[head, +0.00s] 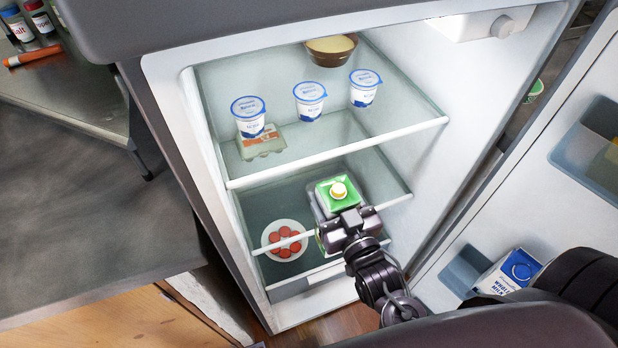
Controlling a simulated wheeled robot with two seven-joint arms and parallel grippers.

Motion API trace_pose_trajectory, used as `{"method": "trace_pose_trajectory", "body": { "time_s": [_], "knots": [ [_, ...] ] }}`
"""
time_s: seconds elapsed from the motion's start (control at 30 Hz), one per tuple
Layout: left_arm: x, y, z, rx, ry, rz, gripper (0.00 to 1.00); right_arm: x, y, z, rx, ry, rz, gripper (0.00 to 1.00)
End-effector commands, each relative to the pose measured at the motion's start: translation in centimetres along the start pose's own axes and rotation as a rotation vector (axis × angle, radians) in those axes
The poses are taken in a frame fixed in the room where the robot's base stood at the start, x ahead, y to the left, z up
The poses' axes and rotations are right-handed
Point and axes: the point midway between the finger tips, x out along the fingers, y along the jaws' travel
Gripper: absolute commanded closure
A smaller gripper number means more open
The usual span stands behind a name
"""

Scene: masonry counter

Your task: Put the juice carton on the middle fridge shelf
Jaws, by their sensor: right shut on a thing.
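The juice carton (326,187) has a green top and a pale yellow cap. It is inside the open fridge, right of the plate, over the area of the middle shelf (277,248). My right gripper (343,222) is shut on the carton from the front, and its body hides most of the carton's lower part. I cannot tell whether the carton's base touches the shelf. My left gripper is not in view.
A white plate with several red round pieces (271,238) is left of the carton. Yogurt cups (309,101), an egg carton (262,147) and a brown bowl (331,58) are higher up. The open door (500,160) at right holds a milk carton (508,272). A dark counter (80,220) is at left.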

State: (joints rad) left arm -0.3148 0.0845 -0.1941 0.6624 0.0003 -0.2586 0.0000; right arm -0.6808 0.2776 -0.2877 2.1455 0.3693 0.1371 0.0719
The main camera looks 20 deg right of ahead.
Motion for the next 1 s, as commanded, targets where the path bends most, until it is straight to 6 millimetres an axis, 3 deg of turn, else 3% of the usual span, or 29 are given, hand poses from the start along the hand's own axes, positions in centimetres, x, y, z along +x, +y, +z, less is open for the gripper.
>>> {"method": "trace_pose_trajectory", "body": {
  "time_s": [0.03, 0.13, 0.37, 0.53, 1.0],
  "knots": [
    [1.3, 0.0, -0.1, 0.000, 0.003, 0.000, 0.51, 0.2, 0.1, 1.2, 0.003, 0.009, 0.003, 1.00],
    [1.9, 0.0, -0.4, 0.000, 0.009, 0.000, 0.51, 0.3, 0.0, 2.2, 0.006, 0.007, -0.001, 1.00],
    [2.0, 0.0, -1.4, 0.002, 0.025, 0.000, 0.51, 2.1, 0.0, 2.6, 0.007, 0.011, -0.002, 1.00],
    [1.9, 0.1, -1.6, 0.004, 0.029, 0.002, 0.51, 5.7, 0.1, 2.5, 0.006, 0.011, -0.001, 1.00],
    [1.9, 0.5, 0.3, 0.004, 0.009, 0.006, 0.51, 15.7, 0.0, 2.6, 0.007, 0.008, -0.002, 1.00]
  ]
}}
